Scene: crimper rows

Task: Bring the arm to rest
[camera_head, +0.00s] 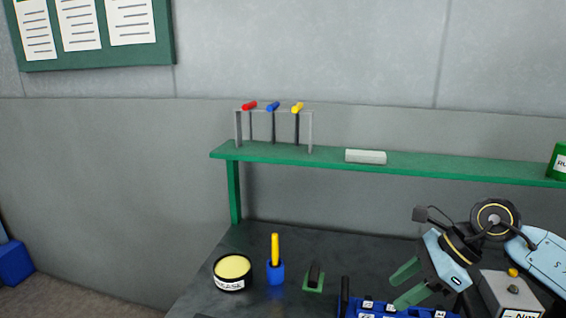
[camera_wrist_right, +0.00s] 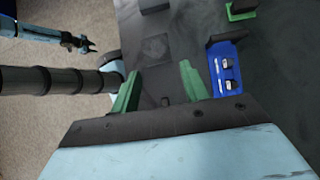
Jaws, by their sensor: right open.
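My right gripper (camera_head: 396,294) has two green fingers and reaches in from the right, above the blue tray (camera_head: 352,306) on the dark workbench. Its fingers are apart, with nothing between them. In the right wrist view the same gripper (camera_wrist_right: 159,68) is open and empty over the dark bench top, with the blue tray to the right of its fingers. A pale blue arm with a small dark end (camera_wrist_right: 80,42) shows at the upper left there, over the floor; it seems to be my left arm, too small to read. My left gripper is not in the head view.
A grease tub (camera_head: 230,284), a blue holder with a yellow-handled tool (camera_head: 275,250) and a green-based block (camera_head: 314,280) stand left of the tray. A grey box (camera_head: 508,290) is under my right arm. A green shelf (camera_head: 330,160) with a tool rack (camera_head: 312,130) runs behind.

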